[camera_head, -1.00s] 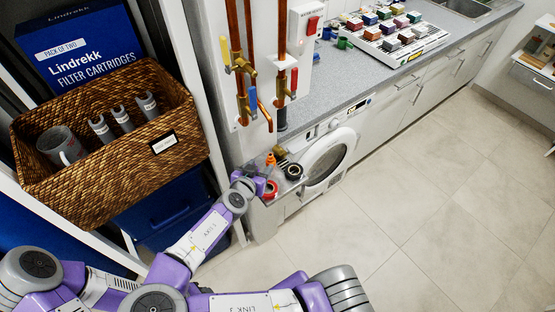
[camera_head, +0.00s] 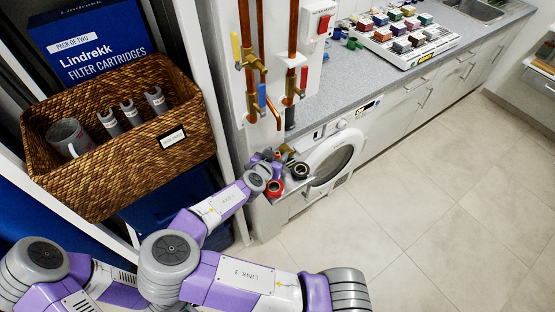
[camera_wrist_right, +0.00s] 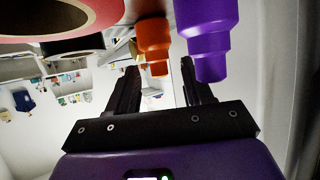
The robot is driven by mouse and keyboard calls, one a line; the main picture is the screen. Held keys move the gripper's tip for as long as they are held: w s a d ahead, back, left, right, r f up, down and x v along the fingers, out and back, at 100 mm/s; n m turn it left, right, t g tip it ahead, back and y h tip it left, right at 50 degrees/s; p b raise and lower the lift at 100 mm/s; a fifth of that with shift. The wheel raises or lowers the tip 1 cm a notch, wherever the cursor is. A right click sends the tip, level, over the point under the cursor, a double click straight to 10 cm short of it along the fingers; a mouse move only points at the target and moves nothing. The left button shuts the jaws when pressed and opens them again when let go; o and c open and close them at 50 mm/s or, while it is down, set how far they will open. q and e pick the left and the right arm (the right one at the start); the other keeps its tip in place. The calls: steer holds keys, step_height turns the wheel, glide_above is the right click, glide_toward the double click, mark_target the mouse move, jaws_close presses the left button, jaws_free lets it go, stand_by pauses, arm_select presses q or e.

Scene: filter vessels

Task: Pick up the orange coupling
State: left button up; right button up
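The orange coupling (camera_wrist_right: 155,42) shows at the top middle of the right wrist view, stepped and narrowing toward the fingers. A purple coupling (camera_wrist_right: 207,38) stands just right of it and overlaps the right fingertip in the picture. My right gripper (camera_wrist_right: 160,72) is open and empty. Its black fingers lie either side of the orange coupling's line in the picture; I cannot tell whether they reach around it. In the head view the right wrist is at the small shelf left of the washing machine, largely hiding the couplings. My left gripper is not in view.
A red ring (camera_head: 275,187) and a black ring (camera_head: 298,171) lie close to the right wrist. Copper pipes with valves (camera_head: 262,95) rise behind. A washing machine (camera_head: 333,158) stands to the right, a wicker basket (camera_head: 100,185) to the left. The floor is clear.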

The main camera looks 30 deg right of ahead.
jaws_close()
